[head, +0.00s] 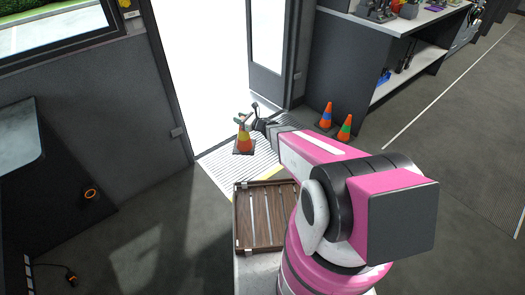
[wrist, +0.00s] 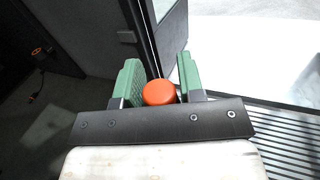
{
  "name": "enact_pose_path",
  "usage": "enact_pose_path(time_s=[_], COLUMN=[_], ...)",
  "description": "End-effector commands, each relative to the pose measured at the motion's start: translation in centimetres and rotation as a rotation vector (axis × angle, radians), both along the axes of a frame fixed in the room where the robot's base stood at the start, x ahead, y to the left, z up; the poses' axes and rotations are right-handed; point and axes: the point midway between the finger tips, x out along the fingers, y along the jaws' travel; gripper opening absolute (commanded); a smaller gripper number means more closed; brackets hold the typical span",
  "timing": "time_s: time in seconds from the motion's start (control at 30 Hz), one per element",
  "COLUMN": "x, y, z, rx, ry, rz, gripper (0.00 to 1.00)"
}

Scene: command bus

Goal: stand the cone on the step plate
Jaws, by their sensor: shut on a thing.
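The cone (head: 244,146), orange with a yellow band and a dark square base, is upright at the doorway, over the ribbed step plate (head: 222,172). I cannot tell whether its base touches the plate. My gripper (head: 244,118) is shut on the cone's top. In the wrist view the cone's round orange tip (wrist: 159,92) shows between the green fingers (wrist: 160,82); the rest of the cone is hidden there. The ribbed plate also shows at the lower right of the wrist view (wrist: 288,132).
An orange and blue cone (head: 325,115) and an orange and green cone (head: 344,128) stand on the floor by the workbench (head: 395,45). A wooden slatted tray (head: 238,218) is in front of me. The door frame (head: 170,85) rises left of the plate.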

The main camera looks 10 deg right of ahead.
Motion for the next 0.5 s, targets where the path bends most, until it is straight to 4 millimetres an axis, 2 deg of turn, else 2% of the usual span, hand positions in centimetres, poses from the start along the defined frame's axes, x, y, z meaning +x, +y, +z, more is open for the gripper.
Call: enact_pose_path(time_s=[0.03, 0.2, 0.33, 0.5], x=[0.5, 0.0, -0.5, -0.6], y=[1.7, 5.4, 7.1, 7.8], z=[-3.0, -9.5, -12.6, -14.2], rx=[0.001, 0.001, 0.001, 0.001], ry=[0.004, 0.003, 0.000, -0.002], rz=[0.003, -0.004, -0.008, -0.011], gripper=[0.00, 0.00, 0.00, 0.00])
